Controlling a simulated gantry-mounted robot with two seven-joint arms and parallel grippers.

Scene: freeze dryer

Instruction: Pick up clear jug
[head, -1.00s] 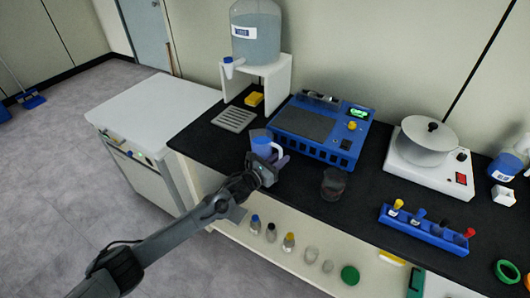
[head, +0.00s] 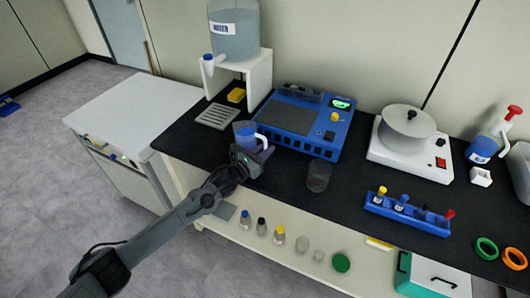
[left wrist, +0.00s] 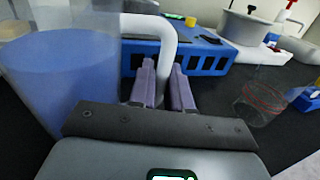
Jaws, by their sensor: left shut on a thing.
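The clear jug (head: 244,134), tinted bluish, stands upright at the front of the black counter, left of the blue machine. In the left wrist view the jug (left wrist: 65,85) fills the left side, and its white handle rises between my fingers. My left gripper (head: 262,153) is at the jug's right front side. In the left wrist view the left gripper's purple fingers (left wrist: 166,92) are shut on the handle. The jug's base is partly hidden, so I cannot tell whether it touches the counter. My right gripper is not in view.
A water dispenser (head: 234,32) on a white stand is behind the jug, with a drain grate (head: 216,116) below. The blue machine (head: 302,125) is close behind right. A glass beaker (head: 318,177) stands to the right. A shelf below holds several small bottles.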

